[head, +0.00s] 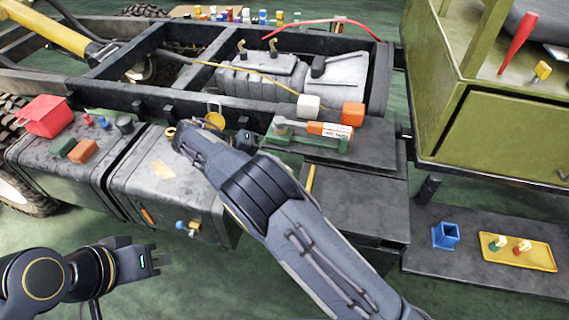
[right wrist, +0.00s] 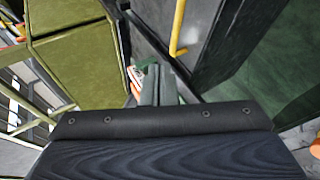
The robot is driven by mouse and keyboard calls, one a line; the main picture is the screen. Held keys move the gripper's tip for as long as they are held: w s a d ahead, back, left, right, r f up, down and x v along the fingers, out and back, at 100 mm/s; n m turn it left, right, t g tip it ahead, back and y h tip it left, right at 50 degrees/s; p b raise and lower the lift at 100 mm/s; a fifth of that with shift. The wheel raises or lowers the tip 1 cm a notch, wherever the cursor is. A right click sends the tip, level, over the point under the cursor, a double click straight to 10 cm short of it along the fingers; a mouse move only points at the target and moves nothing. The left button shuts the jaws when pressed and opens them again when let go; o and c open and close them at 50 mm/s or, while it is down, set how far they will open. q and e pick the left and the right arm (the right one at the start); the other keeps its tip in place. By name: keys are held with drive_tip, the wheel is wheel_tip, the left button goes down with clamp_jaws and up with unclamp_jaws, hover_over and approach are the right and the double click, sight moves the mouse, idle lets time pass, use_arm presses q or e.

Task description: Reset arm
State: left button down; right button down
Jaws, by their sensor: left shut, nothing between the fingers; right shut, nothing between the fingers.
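My left gripper (head: 154,262) is at the lower left of the head view, over the green floor and in front of the grey tank boxes. It is shut and empty, apart from everything around it. My right arm (head: 290,230) comes in from the bottom right and reaches over the middle tank box. Its far end covers part of that box's top. My right gripper (right wrist: 157,84) shows in the right wrist view with its fingers together and nothing between them. An orange and white item and a green item show partly behind the fingers; I cannot tell whether they touch.
The left tank box (head: 60,170) carries a red container (head: 47,116) and small blocks. Beside my right arm lie an orange-labelled tool (head: 330,130) and an orange cube (head: 353,113). An olive cabinet (head: 500,130) stands right, above a yellow tray (head: 518,252) and blue holder (head: 446,235). Floor at lower left is open.

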drive_tip(key=shift+a+r, duration=0.25)
drive_tip(key=shift+r, duration=0.05)
drive_tip(key=s+d+r+g+y+p, duration=0.1)
drive_tip(key=d+r+y, duration=0.15)
drive_tip(key=d, duration=0.35)
drive_tip(key=s+d+r+m+g+y, duration=0.1)
drive_tip(key=s+d+r+y, duration=0.15)
drive_tip(key=d, duration=0.25)
drive_tip(key=s+d+r+g+y+p, duration=0.1)
drive_tip(key=d+r+y, duration=0.15)
drive_tip(key=d, duration=0.35)
drive_tip(key=s+d+r+t+y+p, duration=0.1)
drive_tip(key=s+d+r+y, duration=0.2)
drive_tip(key=s+d, duration=0.15)
drive_tip(key=s+d+r+t+y, duration=0.1)
drive_tip(key=s+d+r+y, duration=0.15)
drive_tip(key=s, duration=0.35)
drive_tip(key=s+m+t+y+p, duration=0.1)
drive_tip(key=s+t, duration=0.4)
drive_tip(key=s, duration=1)
drive_tip(key=shift+a+m+y+p, duration=0.3)
drive_tip(key=shift+a+y+p, duration=0.15)
drive_tip(key=shift+y+p, duration=0.15)
